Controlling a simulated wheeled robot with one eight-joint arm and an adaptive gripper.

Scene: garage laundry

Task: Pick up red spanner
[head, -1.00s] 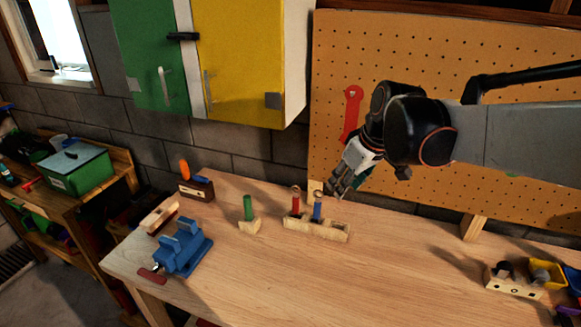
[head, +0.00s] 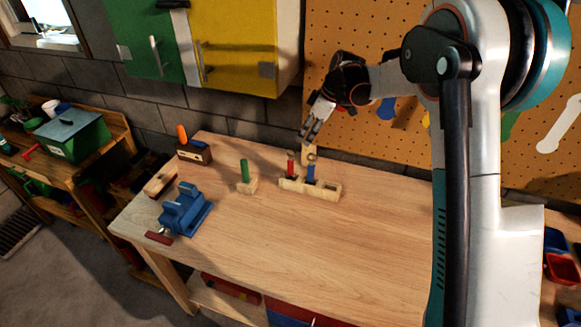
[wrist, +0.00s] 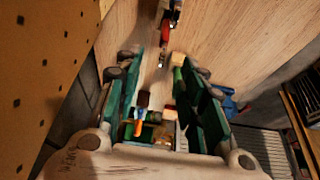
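I cannot make out the red spanner in either current view. In the earlier head frame it hung on the pegboard (head: 330,40); that stretch of board is now largely behind my wrist. My gripper (head: 308,138) points down in front of the pegboard, just above the bench's back edge. In the wrist view my gripper (wrist: 158,55) is open, its green-padded fingers apart with nothing held between them. A blue spanner (head: 386,108) hangs on the board to the right of my wrist.
The wooden bench (head: 350,240) has clear room at its front. A wooden holder (head: 328,192) with red and blue handled tools stands below my gripper. A green-handled tool (head: 244,170), a blue vise (head: 184,210) and an orange-handled tool (head: 182,133) stand to the left.

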